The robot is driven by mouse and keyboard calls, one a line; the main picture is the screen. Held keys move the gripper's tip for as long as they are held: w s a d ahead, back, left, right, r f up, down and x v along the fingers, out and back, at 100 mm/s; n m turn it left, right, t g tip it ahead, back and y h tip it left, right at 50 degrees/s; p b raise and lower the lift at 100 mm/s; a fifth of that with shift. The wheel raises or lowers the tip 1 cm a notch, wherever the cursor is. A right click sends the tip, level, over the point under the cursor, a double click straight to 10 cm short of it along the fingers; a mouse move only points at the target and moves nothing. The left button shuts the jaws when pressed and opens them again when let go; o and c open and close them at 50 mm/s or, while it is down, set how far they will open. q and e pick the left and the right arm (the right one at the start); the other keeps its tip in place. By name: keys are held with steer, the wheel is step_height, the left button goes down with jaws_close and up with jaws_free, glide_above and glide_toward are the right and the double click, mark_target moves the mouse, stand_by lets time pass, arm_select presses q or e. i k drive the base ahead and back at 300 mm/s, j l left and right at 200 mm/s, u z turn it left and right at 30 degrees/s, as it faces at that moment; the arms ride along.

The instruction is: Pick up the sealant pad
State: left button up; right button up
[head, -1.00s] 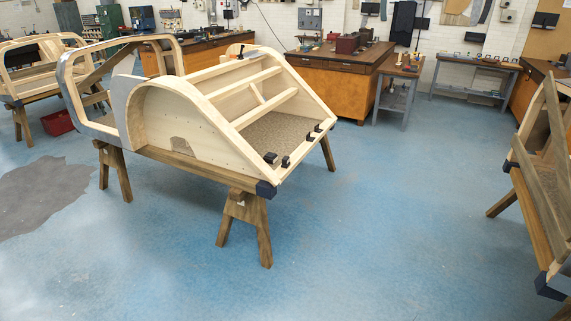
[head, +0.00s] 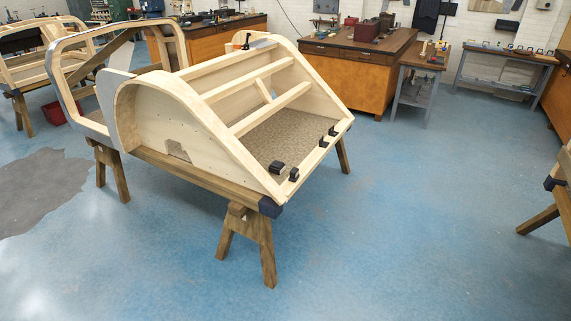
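I cannot make out for certain which item is the sealant pad. Small black blocks sit on the lower front edge of the wooden bodyframe (head: 225,141): a larger block (head: 277,168) with a smaller block (head: 293,174) beside it, and two more (head: 328,137) further along the rail. A small dark item (head: 247,41) stands on the frame's top edge at the back. Small items (head: 435,50), too small to identify, lie on a bench at the back right. Neither of my grippers is in view.
The bodyframe rests on wooden trestles (head: 250,240). Behind stand a wooden cabinet bench (head: 345,75), a small grey-legged bench (head: 412,95) and a long grey table (head: 505,75). Another trestle (head: 540,218) stands at the right edge. Blue floor (head: 430,220) is clear between.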

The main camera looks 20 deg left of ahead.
mark_target(294, 175)
steer(key=i+j+u, duration=0.25)
steer(key=i, duration=1.1)
steer(key=i+j+u, duration=0.15)
steer(key=i+u, duration=0.15)
steer(key=i, duration=1)
